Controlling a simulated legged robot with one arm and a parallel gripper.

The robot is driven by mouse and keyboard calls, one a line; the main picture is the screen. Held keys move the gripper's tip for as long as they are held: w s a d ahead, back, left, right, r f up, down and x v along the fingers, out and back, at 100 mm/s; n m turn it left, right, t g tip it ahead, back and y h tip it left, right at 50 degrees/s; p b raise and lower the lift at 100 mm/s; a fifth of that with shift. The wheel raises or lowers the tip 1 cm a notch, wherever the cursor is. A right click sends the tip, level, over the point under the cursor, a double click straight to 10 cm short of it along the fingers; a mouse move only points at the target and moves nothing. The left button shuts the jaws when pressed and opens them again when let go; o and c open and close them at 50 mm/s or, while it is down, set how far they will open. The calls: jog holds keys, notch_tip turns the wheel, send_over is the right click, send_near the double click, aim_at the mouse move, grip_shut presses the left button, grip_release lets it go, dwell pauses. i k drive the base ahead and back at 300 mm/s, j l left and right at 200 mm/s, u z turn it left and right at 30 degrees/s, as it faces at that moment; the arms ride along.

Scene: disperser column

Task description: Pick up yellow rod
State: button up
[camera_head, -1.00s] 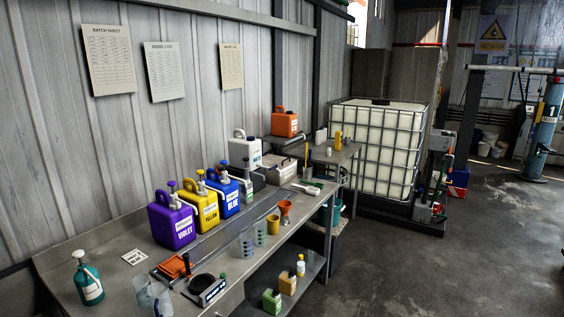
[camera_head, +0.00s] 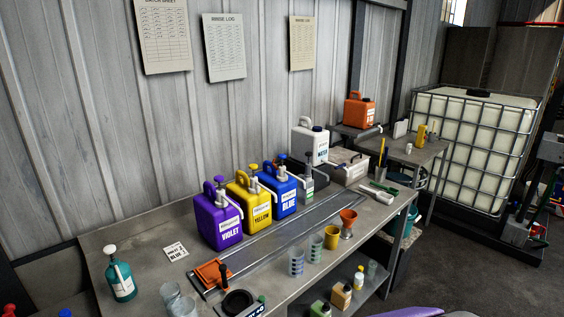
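A thin yellow rod (camera_head: 382,153) stands upright near the far end of the metal workbench (camera_head: 290,262). It is just right of a beige box and behind some small green and white items. Its lower end is small and hard to make out. My gripper is not in view.
Violet (camera_head: 217,222), yellow (camera_head: 250,203) and blue (camera_head: 280,192) pump jugs line the bench's wall side. A white jug (camera_head: 310,145) and the beige box (camera_head: 349,167) stand beyond. Cups (camera_head: 332,237) line the front edge. A caged tank (camera_head: 470,150) stands at right. Floor shows at lower right.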

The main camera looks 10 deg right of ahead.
aim_at(383, 139)
jog(key=i+l+z, duration=0.2)
jog(key=l+z, duration=0.2)
jog(key=i+l+z, duration=0.25)
jog(key=z, duration=0.2)
jog(key=i+l+z, duration=0.25)
jog(key=z, duration=0.15)
jog(key=i+l+z, duration=0.1)
jog(key=i+z, duration=0.3)
jog(key=i+u, duration=0.15)
jog(key=i, duration=0.35)
jog(key=i+l+u, duration=0.15)
jog(key=i, duration=0.3)
jog(key=i+l+u, duration=0.1)
jog(key=i, duration=0.4)
jog(key=i+j+u, duration=0.15)
jog(key=i+u, duration=0.15)
jog(key=u, duration=0.15)
jog(key=i+u, duration=0.25)
jog(key=u, duration=0.2)
jog(key=i+u, duration=0.3)
jog(key=u, duration=3.2)
jog(key=z, duration=2.55)
